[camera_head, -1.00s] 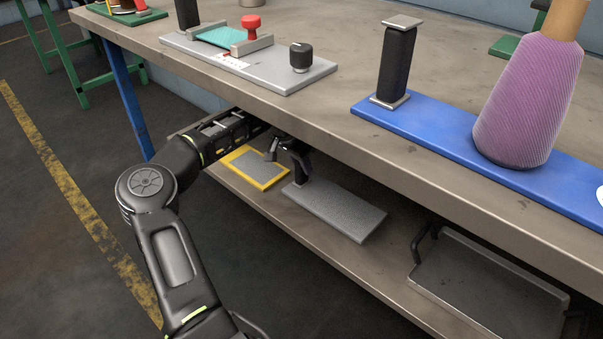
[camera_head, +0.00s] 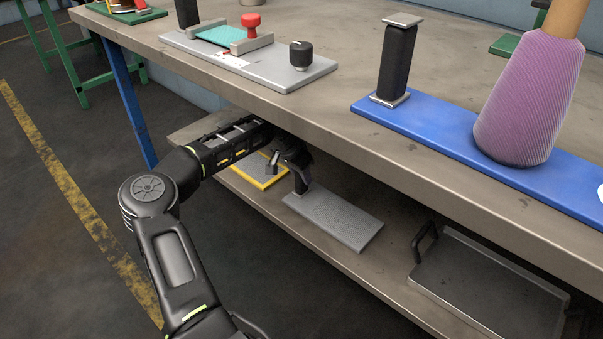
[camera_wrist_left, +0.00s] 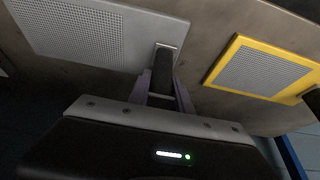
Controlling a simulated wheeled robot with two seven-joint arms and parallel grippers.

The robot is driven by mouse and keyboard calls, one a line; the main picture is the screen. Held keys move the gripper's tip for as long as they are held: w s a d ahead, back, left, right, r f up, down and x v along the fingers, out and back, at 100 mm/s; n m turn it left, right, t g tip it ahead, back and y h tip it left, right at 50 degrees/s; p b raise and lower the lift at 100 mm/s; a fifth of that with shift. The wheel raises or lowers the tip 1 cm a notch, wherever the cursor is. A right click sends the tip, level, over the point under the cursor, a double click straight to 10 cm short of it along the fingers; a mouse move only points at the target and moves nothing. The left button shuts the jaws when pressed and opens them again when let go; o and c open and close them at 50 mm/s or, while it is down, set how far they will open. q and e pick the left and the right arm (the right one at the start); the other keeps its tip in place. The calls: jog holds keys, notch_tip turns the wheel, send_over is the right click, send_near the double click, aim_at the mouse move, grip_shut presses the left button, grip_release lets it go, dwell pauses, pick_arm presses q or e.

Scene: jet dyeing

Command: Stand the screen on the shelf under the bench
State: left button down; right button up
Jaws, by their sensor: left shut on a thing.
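A flat grey screen (camera_head: 332,222) with a fine mesh face and a black handle (camera_head: 301,183) at its far-left end is at the shelf (camera_head: 232,188) under the bench. It looks roughly level; I cannot tell whether it touches the shelf. My left gripper (camera_head: 297,172) is shut on that handle, under the bench top. In the left wrist view the fingers (camera_wrist_left: 163,90) clasp the dark handle (camera_wrist_left: 163,68), with the grey mesh (camera_wrist_left: 95,35) to the left. A yellow-framed screen (camera_head: 268,183) lies to the left, partly hidden by my arm. My right gripper is out of view.
The bench top (camera_head: 330,110) overhangs the shelf close above my left gripper. A grey tray with handles (camera_head: 490,285) stands on the shelf at right. Some bare shelf shows between the screen and tray. On top sit a blue board (camera_head: 440,133) and a purple yarn cone (camera_head: 530,100).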

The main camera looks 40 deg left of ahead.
pick_arm(q)
jog(key=shift+f, duration=0.15)
jog(key=c, duration=1.2)
grip_release()
jog(key=shift+o, duration=0.2)
jog(key=shift+r, duration=0.45)
jog(key=v, duration=0.3)
jog(key=shift+s+r, duration=0.15)
jog(key=shift+s, duration=0.2)
jog(key=s, duration=1.1)
jog(key=shift+s+d, duration=0.15)
